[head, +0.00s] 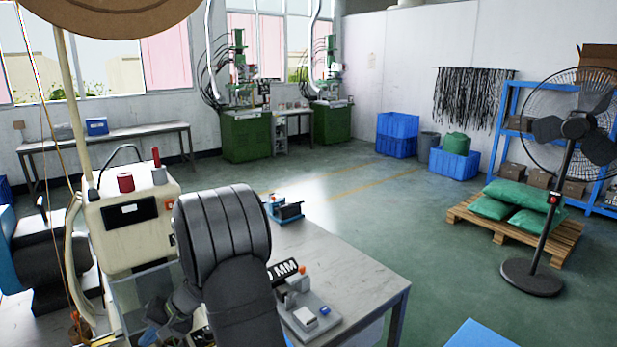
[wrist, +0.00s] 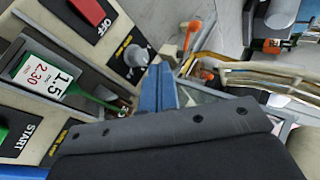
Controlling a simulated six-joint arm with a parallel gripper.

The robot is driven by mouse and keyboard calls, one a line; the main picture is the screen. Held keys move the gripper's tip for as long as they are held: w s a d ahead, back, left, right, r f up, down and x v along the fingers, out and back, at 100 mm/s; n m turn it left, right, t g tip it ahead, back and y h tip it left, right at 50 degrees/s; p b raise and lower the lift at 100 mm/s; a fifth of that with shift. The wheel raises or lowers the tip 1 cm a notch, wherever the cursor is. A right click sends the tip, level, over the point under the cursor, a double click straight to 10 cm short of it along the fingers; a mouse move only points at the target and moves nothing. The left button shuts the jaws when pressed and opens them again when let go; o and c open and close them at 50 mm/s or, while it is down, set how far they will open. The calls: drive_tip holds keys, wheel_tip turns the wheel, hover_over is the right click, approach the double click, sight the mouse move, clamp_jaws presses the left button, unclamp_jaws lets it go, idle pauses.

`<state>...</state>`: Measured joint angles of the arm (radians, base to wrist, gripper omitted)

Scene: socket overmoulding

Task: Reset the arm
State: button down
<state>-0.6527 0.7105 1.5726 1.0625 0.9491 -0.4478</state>
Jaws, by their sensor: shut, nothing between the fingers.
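My gripper (wrist: 158,80) shows in the wrist view as two blue fingers pressed together, with nothing between them. It points at a cream control panel (wrist: 95,60) with a red OFF switch (wrist: 90,12), a dark knob, a START button and a green-edged tag (wrist: 48,78) reading 1.5 and 2.30. The gripper there is small and mostly hidden low on the left.
A grey worktable (head: 360,265) stands right of my arm. On it are a fixture with an orange-tipped part (head: 310,312) and a small blue-and-black vise-like device (head: 287,210). A fan (head: 550,190) and a pallet of green sacks (head: 510,200) stand on the floor farther right.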

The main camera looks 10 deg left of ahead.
drive_tip(key=shift+v, duration=1.25)
drive_tip(key=c, duration=0.9)
unclamp_jaws()
drive_tip(key=shift+c, duration=0.2)
drive_tip(key=o, duration=0.3)
drive_tip(key=shift+s+a, duration=0.15)
drive_tip(key=o, duration=0.6)
drive_tip(key=s+n+h, duration=0.1)
drive_tip(key=s+a+r+n+h, duration=0.1)
drive_tip(key=s+h, duration=0.1)
drive_tip(key=s+a+n+g+h, duration=0.1)
drive_tip(key=s+h, duration=0.1)
drive_tip(key=shift+a+r, duration=0.25)
drive_tip(key=shift+r, duration=0.15)
drive_tip(key=shift+o, duration=0.2)
wheel_tip(320, 180, up, 4)
drive_tip(key=n+t+h, duration=0.1)
drive_tip(key=t+h, duration=0.2)
drive_tip(key=h, duration=0.2)
wheel_tip(320, 180, down, 10)
drive_tip(key=s+d, duration=0.1)
drive_tip(key=s, duration=0.1)
drive_tip(key=shift+r, duration=0.2)
drive_tip(key=shift+r, duration=0.1)
